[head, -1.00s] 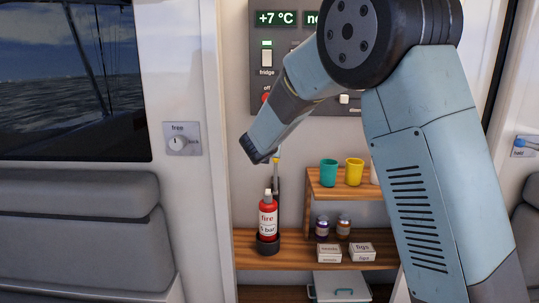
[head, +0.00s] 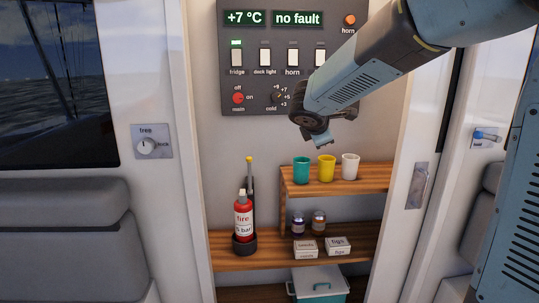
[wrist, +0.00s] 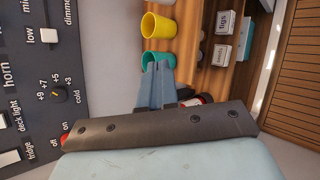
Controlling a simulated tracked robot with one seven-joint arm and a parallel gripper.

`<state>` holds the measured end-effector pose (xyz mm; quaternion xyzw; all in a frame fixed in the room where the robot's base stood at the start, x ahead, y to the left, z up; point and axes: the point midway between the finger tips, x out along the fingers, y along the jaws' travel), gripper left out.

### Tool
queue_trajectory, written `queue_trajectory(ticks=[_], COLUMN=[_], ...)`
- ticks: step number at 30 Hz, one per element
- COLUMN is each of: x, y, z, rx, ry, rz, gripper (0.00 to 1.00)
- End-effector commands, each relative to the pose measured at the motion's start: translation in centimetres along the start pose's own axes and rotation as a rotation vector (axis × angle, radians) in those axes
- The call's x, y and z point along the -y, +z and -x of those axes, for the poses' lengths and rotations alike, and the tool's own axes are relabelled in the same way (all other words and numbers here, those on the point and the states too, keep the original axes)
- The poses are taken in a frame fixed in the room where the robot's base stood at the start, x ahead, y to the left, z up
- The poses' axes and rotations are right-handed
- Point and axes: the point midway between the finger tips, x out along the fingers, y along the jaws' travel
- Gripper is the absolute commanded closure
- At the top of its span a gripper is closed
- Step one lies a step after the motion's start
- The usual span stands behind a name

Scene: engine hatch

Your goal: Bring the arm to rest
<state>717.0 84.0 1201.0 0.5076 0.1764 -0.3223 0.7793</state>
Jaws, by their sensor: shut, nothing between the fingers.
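My gripper (head: 321,144) hangs at the end of my arm in the head view, in front of the wall below the switch panel (head: 262,97) and above the cups on the upper shelf. In the wrist view its two fingers (wrist: 157,82) lie together, with nothing between them. They overlap the teal cup (wrist: 158,60) in that picture; the gap in depth cannot be told.
The upper shelf (head: 355,183) bears a teal cup (head: 301,170), a yellow cup (head: 326,168) and a white cup (head: 350,166). A red fire extinguisher (head: 243,219) stands on the lower shelf (head: 227,263) with jars and small boxes. A doorframe (head: 418,150) stands right.

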Motion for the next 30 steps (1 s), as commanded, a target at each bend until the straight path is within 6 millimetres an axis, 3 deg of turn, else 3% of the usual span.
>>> queue_trajectory(ticks=[1, 6, 12, 19, 24, 30], x=[1.3, 6.2, 12.0, 18.4, 22.5, 25.4], y=[1.9, 6.3, 9.4, 10.6, 10.0, 8.8], z=[1.0, 4.0, 8.0, 12.8, 16.1, 18.7], rx=[0.003, 0.005, 0.005, -0.001, -0.013, -0.028], ry=[-0.030, -0.135, -0.252, -0.381, -0.471, -0.549], rz=[-0.096, -0.414, -0.779, -1.184, -1.463, -1.687], gripper=[1.00, 1.00, 1.00, 1.00, 1.00, 1.00])
